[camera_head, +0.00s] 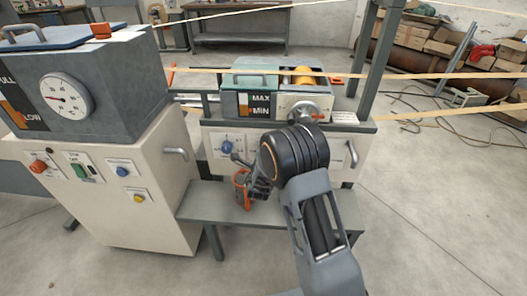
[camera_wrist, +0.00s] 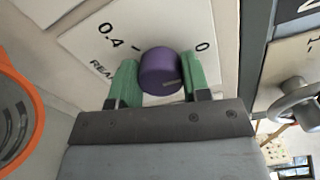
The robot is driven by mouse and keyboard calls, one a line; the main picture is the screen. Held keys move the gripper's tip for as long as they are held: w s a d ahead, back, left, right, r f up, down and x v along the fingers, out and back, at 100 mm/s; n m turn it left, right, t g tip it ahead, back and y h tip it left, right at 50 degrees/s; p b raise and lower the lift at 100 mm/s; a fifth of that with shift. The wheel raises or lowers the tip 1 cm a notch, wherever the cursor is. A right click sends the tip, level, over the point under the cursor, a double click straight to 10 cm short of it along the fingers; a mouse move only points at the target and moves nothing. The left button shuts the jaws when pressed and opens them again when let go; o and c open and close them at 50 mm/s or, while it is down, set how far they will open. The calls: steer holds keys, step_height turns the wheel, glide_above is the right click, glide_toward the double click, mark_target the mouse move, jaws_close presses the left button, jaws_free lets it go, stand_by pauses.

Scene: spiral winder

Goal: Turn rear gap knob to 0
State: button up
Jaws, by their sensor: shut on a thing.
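The rear gap knob (camera_wrist: 160,72) is purple and round, on a white plate (camera_wrist: 95,38) marked "0.4", "0" and a partly hidden "REA…". In the wrist view my gripper (camera_wrist: 158,82) has its green fingers on both sides of the knob, shut on it. A short mark shows on the lower right of the knob's face; I cannot tell exactly what it reads. In the head view my arm's wrist covers the knob, and my gripper (camera_head: 246,172) is partly hidden at the front of the white machine (camera_head: 308,142).
A blue knob (camera_head: 227,147) is left of my gripper. A metal handle (camera_head: 351,154) is at the right, and a crank (camera_head: 308,113) is above. An orange-rimmed thing (camera_head: 241,190) is close by, over the grey bench (camera_head: 200,200). A control cabinet (camera_head: 110,195) stands at the left.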

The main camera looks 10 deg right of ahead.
stand_by(0.3)
steer(key=o, duration=0.9)
steer(key=shift+s, duration=0.1)
steer(key=p+v, duration=0.2)
steer(key=v, duration=1.1)
steer(key=shift+s+a, duration=0.15)
steer(key=shift+s, duration=0.15)
